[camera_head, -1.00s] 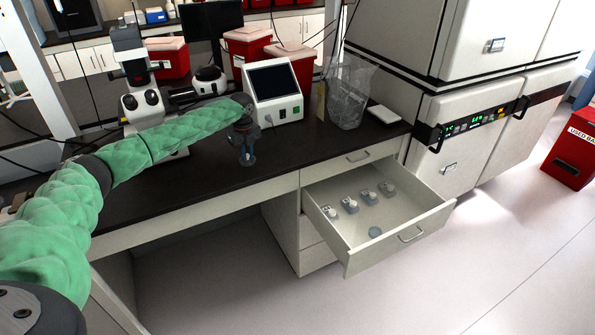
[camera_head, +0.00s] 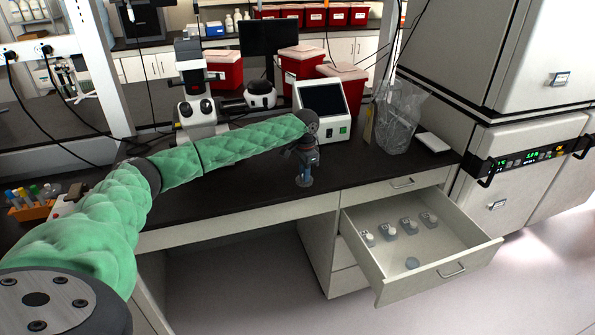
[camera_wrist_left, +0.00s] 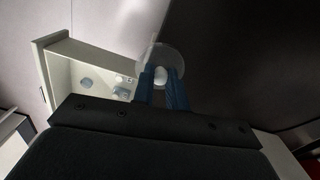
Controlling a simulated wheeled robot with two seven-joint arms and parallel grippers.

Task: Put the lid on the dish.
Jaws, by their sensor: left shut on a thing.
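My left gripper (camera_head: 304,180) is over the dark bench top near its front edge, pointing down. In the left wrist view its blue fingers (camera_wrist_left: 162,97) are shut on a thin clear round piece (camera_wrist_left: 149,53) that looks like the lid. A small white round thing (camera_wrist_left: 160,75) shows between the fingertips; I cannot tell if it is part of that piece or below it. A flat grey round piece (camera_head: 412,263) lies in the open drawer (camera_head: 440,255); I cannot tell whether it is the dish. My right gripper is not in view.
Several small white-topped items (camera_head: 408,226) stand in a row in the drawer. Behind my arm are a microscope (camera_head: 193,95), a box with a screen (camera_head: 322,108), red bins (camera_head: 302,68) and a clear bag (camera_head: 398,120). The bench is bare around the gripper.

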